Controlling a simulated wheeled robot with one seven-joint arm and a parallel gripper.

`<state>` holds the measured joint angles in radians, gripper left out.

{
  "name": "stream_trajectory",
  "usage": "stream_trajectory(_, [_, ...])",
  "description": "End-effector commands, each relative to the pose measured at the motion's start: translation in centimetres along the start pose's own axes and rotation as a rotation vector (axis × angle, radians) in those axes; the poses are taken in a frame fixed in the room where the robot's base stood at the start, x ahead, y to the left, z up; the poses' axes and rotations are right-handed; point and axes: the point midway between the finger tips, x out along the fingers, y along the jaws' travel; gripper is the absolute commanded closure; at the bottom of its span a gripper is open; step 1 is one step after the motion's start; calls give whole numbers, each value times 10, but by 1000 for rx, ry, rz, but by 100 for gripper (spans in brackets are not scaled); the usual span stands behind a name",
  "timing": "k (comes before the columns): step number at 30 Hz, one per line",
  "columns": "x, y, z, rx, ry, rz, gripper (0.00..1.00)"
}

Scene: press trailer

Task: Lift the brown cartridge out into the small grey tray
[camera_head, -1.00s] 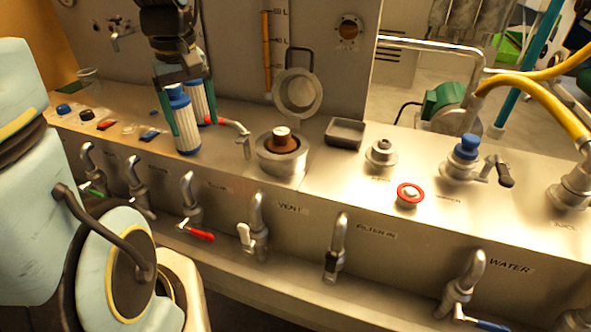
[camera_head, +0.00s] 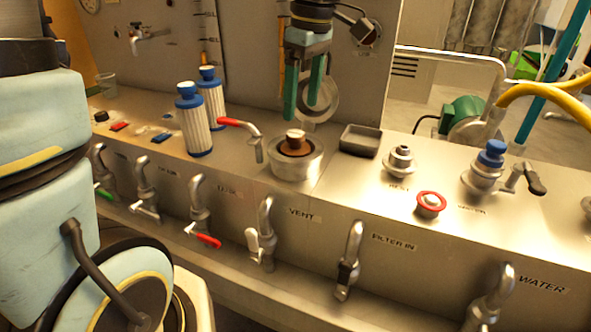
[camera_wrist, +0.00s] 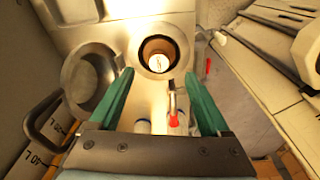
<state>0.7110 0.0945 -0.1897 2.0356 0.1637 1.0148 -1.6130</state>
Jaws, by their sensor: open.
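The brown cartridge (camera_head: 295,144) with a white top sits in the round metal housing (camera_head: 290,170) on the steel bench, its upper part showing above the rim. In the wrist view the cartridge (camera_wrist: 159,52) is seen from above inside the housing, ahead of the fingertips. The small grey tray (camera_head: 360,141) stands empty on the bench to the right of the housing. My gripper (camera_head: 302,115) has green fingers, is open and empty, and hangs above the cartridge. Its fingers (camera_wrist: 161,92) show spread apart in the wrist view.
Two white filters with blue caps (camera_head: 193,122) stand to the left, near a red-handled tap (camera_head: 240,128). The open round lid (camera_head: 322,100) stands upright behind the housing. A metal fitting (camera_head: 400,160) and red-ringed knob (camera_head: 430,203) are right of the tray.

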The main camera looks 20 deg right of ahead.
Motion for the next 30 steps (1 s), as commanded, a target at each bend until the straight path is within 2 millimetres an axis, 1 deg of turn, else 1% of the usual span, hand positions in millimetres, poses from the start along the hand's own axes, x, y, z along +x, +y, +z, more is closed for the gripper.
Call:
stream_trajectory(1, [6, 0, 0, 1, 0, -3, 19])
stream_trajectory(3, [13, 0, 0, 1, 0, -2, 19])
stream_trajectory(8, [23, 0, -1, 2, -1, -2, 19])
stream_trajectory(11, [35, 0, -3, 2, -2, -5, 19])
stream_trajectory(15, [57, 1, -5, 1, -1, -3, 19])
stream_trajectory(18, [66, 1, -5, 1, 1, -1, 19])
stream_trajectory(21, [70, 1, -5, 0, 1, 1, 19])
stream_trajectory(26, [70, 1, -5, 0, 1, 1, 19])
stream_trajectory(30, [70, 1, -5, 0, 1, 2, 34])
